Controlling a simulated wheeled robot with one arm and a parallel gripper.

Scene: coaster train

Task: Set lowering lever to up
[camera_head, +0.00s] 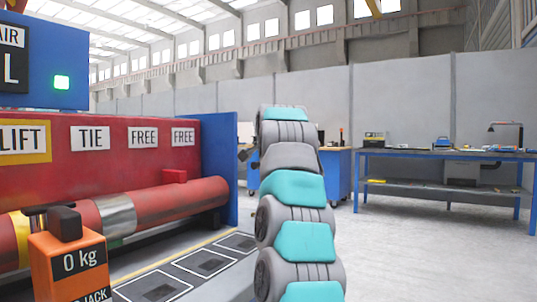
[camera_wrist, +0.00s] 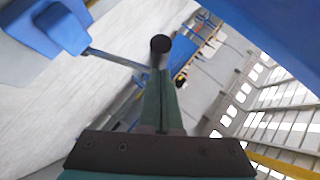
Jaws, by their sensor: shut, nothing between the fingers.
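My gripper (camera_wrist: 161,85) shows in the wrist view with its green fingers together and nothing held between them. A dark round knob (camera_wrist: 160,44) appears right at the fingertips; I cannot tell whether it touches them. A thin blue-grey bar (camera_wrist: 115,59) runs from a blue block (camera_wrist: 62,27) at the upper left toward the fingers. I cannot tell whether the knob or the bar belongs to the lowering lever, nor its position. In the head view my grey and teal arm hides the gripper, and no lowering lever can be made out.
An orange jack (camera_head: 75,262) marked 0 kg stands at the lower left, before a red machine (camera_head: 60,165) with LIFT, TIE and FREE labels. A blue panel (camera_head: 218,165) stands at the machine's end. A blue workbench (camera_head: 440,154) is at the right; the floor before it is clear.

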